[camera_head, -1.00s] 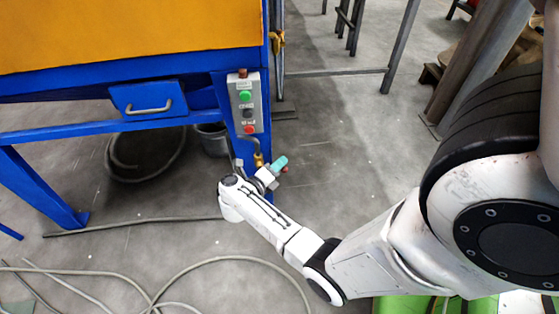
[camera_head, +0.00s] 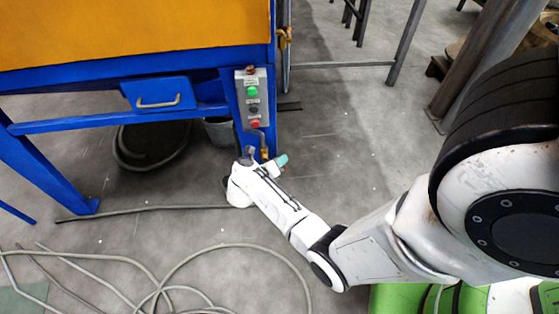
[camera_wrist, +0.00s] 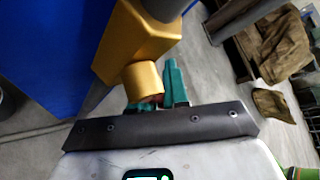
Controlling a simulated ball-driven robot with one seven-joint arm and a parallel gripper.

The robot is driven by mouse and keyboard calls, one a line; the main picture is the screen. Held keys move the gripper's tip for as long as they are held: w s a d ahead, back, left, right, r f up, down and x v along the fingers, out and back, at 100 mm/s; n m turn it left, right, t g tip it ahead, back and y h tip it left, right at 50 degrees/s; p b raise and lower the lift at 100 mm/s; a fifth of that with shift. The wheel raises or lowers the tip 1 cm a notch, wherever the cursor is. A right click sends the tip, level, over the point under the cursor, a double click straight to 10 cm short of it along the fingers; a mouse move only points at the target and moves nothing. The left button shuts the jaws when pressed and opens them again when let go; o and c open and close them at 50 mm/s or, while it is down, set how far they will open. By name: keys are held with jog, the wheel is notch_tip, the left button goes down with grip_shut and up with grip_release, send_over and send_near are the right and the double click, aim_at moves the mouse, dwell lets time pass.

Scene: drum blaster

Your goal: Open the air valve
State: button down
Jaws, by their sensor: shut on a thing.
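The air valve is a brass fitting (camera_head: 264,153) below the control panel, at the blue machine's front right leg. In the wrist view its large brass body (camera_wrist: 133,45) and a short brass cylinder (camera_wrist: 143,80) fill the upper middle. My gripper (camera_head: 277,163) is at the valve, with one teal finger showing to its right. In the wrist view my gripper (camera_wrist: 156,97) has its teal fingers on either side of a small reddish part under the cylinder, which looks like the valve handle. The fingers are shut on it. Most of the handle is hidden, so its angle cannot be told.
The blue machine (camera_head: 60,128) with an orange front stands left of the valve. Its control panel (camera_head: 253,100) is just above. A hose (camera_head: 215,247) lies looped on the floor at lower left. A steel post (camera_head: 470,75) stands at upper right. Floor right of the valve is clear.

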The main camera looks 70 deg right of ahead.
jog(key=shift+s+a+f, duration=0.1)
jog(key=shift+s+f, duration=0.25)
jog(key=shift+s, duration=0.1)
jog(key=c, duration=1.3)
grip_release()
jog(key=shift+o, duration=0.5)
jog(key=shift+w+r, duration=0.15)
jog(key=shift+w, duration=0.05)
jog(key=shift+w, duration=0.1)
